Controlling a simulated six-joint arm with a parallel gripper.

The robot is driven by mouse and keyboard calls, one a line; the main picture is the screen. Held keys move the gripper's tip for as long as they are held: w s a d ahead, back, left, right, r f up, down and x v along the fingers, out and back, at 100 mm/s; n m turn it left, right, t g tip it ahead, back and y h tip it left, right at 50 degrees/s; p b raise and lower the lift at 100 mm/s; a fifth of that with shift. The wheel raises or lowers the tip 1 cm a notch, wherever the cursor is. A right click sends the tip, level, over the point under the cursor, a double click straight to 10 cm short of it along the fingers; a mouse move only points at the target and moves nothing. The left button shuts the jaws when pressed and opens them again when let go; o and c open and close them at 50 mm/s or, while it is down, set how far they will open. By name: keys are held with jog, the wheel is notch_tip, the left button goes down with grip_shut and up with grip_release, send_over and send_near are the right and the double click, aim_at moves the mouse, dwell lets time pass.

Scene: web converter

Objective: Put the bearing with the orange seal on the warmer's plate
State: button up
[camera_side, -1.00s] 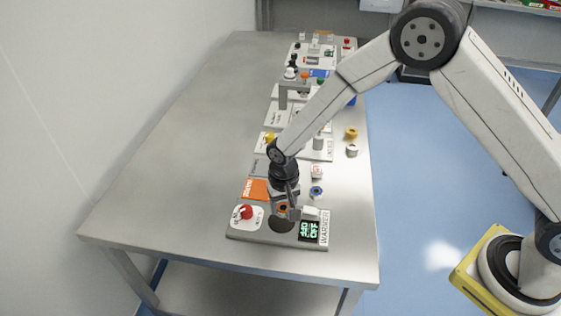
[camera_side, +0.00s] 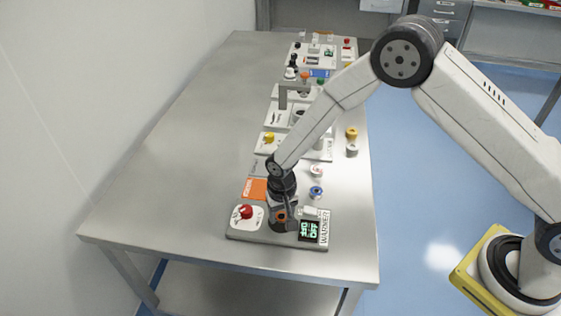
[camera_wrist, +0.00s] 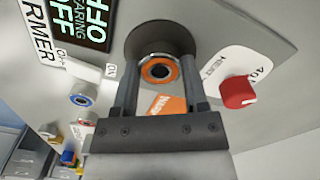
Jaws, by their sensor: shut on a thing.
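The bearing with the orange seal (camera_wrist: 159,70) is between my gripper's fingers in the wrist view, in front of the warmer's dark round plate (camera_wrist: 160,36). In the side view the bearing (camera_side: 281,215) shows as an orange ring low over the warmer (camera_side: 268,238). My gripper (camera_side: 283,218) is shut on it and points down at the plate. The plate is mostly hidden behind my gripper in the side view. I cannot tell whether the bearing touches the plate.
The warmer has a red knob (camera_side: 245,211) on its left and a lit green display (camera_side: 310,230) on its right. Stations with several parts line the table further back. The table's left side is clear.

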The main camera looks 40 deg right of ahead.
aim_at(282, 216)
jog(key=o, duration=1.2)
jog(key=shift+o, duration=0.2)
jog(key=shift+r, duration=0.1)
notch_tip(282, 216, up, 12)
dwell(0.3)
jog(key=s+d+r+n+t, duration=0.1)
jog(key=s+d+r, duration=0.2)
jog(key=s+d, duration=0.4)
jog(key=s+d+r+n+t, duration=0.1)
jog(key=s+d+r+n, duration=0.1)
jog(key=s+d, duration=0.6)
jog(key=shift+s+d+r+t, duration=0.25)
jog(key=shift+s+r+t, duration=0.05)
jog(key=shift+s+r, duration=0.25)
